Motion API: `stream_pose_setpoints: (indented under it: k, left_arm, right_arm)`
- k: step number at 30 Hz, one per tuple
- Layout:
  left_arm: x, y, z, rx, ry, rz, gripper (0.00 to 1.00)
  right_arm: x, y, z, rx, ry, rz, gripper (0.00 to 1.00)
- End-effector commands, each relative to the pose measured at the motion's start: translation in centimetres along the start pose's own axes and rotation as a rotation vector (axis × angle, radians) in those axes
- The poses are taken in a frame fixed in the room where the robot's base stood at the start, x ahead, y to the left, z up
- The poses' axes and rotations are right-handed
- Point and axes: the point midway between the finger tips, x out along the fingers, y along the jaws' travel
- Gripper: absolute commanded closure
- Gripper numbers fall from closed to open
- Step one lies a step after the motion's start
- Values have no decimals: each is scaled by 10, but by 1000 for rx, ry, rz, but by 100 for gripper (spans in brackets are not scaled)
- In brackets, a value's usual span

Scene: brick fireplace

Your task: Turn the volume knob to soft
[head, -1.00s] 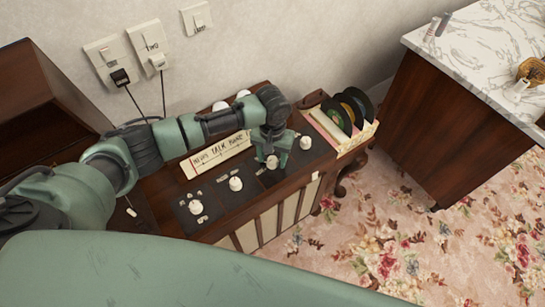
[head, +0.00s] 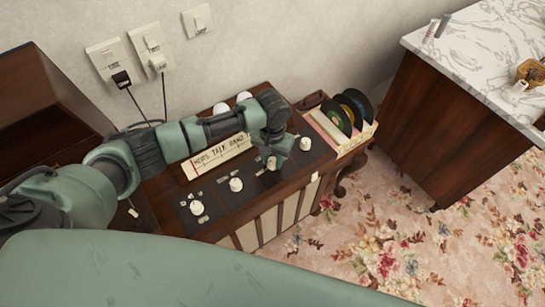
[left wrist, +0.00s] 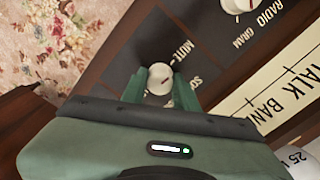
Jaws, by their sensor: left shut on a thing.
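My left gripper (head: 270,160) reaches down over the wooden radio cabinet (head: 250,222). Its green fingers are shut on a white knob (head: 271,164) on the dark front panel. The panel there carries partly hidden labels that start "MUT" and "SO". My right gripper is not in view.
Other white knobs stand beside it: one at the left (head: 196,207), one nearer (head: 236,184) and one at the right (head: 305,143). A record crate (head: 352,139) stands at the cabinet's right end. A marble-topped counter (head: 480,45) is farther right.

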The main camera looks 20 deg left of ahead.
Motion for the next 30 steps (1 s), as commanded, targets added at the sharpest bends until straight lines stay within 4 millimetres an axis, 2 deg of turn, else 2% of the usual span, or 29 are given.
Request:
stream_pose_setpoints:
  k: [1,12,21,30]
  left_arm:
    - [-4,0,0,31,-2,0,100]
    - [-4,1,0,361,-1,1,100]
    - [-2,0,0,633,-1,1,100]
    - [-2,0,-1,833,2,-1,100]
  right_arm:
    - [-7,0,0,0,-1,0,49]
    - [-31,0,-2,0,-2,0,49]
    - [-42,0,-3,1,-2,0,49]
    - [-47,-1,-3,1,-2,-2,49]
